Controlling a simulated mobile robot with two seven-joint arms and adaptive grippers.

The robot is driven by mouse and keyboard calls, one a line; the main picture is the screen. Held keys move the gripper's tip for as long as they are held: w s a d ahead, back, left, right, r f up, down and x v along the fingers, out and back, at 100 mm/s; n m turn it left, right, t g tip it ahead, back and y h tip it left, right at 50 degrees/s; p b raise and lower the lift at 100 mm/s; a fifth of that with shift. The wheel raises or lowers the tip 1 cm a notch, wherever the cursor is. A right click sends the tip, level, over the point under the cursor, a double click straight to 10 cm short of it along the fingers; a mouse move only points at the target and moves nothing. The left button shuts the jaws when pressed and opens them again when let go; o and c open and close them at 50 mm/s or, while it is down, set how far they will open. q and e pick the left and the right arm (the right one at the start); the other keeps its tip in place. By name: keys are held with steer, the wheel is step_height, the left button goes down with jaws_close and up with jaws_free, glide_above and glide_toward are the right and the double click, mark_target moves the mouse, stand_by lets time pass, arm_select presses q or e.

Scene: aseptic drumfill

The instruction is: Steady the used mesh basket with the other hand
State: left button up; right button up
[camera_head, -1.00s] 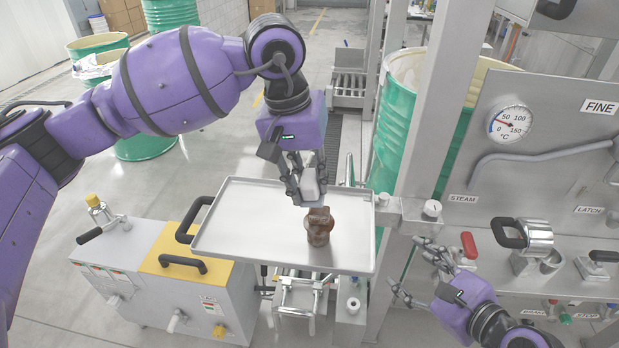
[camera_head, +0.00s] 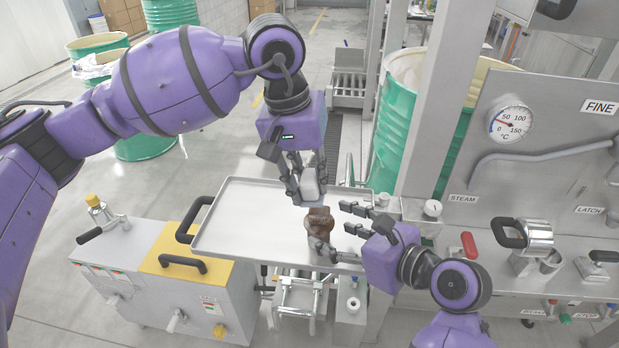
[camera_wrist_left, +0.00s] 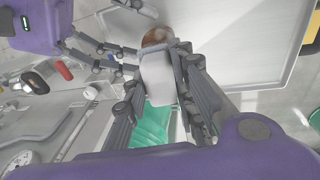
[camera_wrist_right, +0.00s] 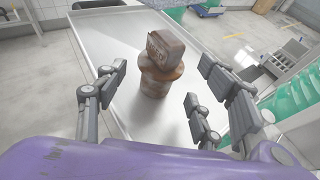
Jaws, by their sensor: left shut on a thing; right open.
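The used mesh basket (camera_head: 319,222) is a rust-brown, stubby piece with a blocky upper part. It stands on the metal tray (camera_head: 240,215) near its right front corner. My left gripper (camera_head: 309,190) is shut on a pale grey block (camera_wrist_left: 158,78), just behind the basket in the head view. The block partly covers the basket (camera_wrist_left: 157,36) in the left wrist view. My right gripper (camera_head: 338,232) is open at the tray's right front edge. In the right wrist view the basket (camera_wrist_right: 153,75) is between and ahead of its fingers; I see no clear contact.
A steel post (camera_head: 440,110) and green drum (camera_head: 400,140) stand behind the right arm. A panel with a gauge (camera_head: 511,123) and red handle (camera_head: 469,245) is at right. A grey-and-yellow cart (camera_head: 165,285) is at front left. The tray's left half is bare.

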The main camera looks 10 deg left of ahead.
mark_target(327, 228)
steer(key=shift+x, duration=2.35)
steer(key=shift+d, duration=0.1)
steer(key=c, duration=1.2)
steer(key=shift+c, duration=0.6)
